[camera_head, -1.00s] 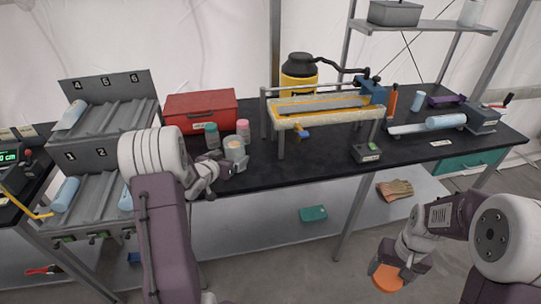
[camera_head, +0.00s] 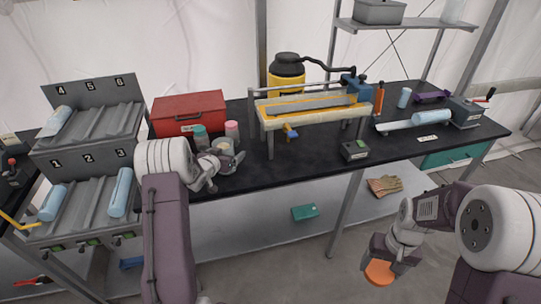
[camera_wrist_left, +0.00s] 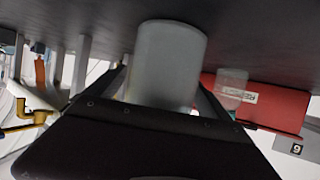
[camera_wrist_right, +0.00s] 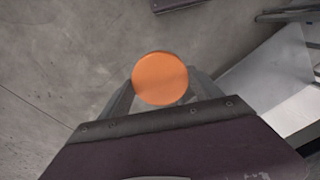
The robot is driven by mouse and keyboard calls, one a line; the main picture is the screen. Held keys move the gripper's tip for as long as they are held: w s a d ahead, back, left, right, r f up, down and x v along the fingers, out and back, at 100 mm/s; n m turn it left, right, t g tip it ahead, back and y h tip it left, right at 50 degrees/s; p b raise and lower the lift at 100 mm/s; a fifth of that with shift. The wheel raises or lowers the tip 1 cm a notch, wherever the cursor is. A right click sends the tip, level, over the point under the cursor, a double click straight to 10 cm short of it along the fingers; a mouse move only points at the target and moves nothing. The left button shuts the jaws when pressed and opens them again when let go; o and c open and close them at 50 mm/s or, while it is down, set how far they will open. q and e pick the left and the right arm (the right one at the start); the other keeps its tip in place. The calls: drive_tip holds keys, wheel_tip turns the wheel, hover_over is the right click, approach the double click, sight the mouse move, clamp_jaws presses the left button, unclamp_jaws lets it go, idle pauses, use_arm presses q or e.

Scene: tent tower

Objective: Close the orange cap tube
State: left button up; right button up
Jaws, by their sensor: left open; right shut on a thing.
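The orange cap (camera_head: 379,273) is held in my right gripper (camera_head: 384,263), which is shut on it, low in front of the bench. In the right wrist view the round cap (camera_wrist_right: 160,78) sits between the fingertips with floor behind it. The open, pale, translucent tube (camera_head: 223,146) stands on the black bench top in front of the red box. My left gripper (camera_head: 228,161) is open around it. In the left wrist view the tube (camera_wrist_left: 168,62) lies between the spread fingers; I cannot tell whether they touch it.
Green-capped (camera_head: 200,135) and pink-capped (camera_head: 232,131) jars stand close behind the tube. The red box (camera_head: 188,113) is behind them. A framed sealing device (camera_head: 315,108) and a small dark box (camera_head: 354,150) stand to the right. A numbered rack (camera_head: 85,213) is at left.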

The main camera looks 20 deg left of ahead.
sight(223, 146)
use_arm(q)
drive_tip(key=shift+c, duration=0.3)
drive_tip(key=shift+r, duration=0.1)
drive_tip(key=c, duration=1.5)
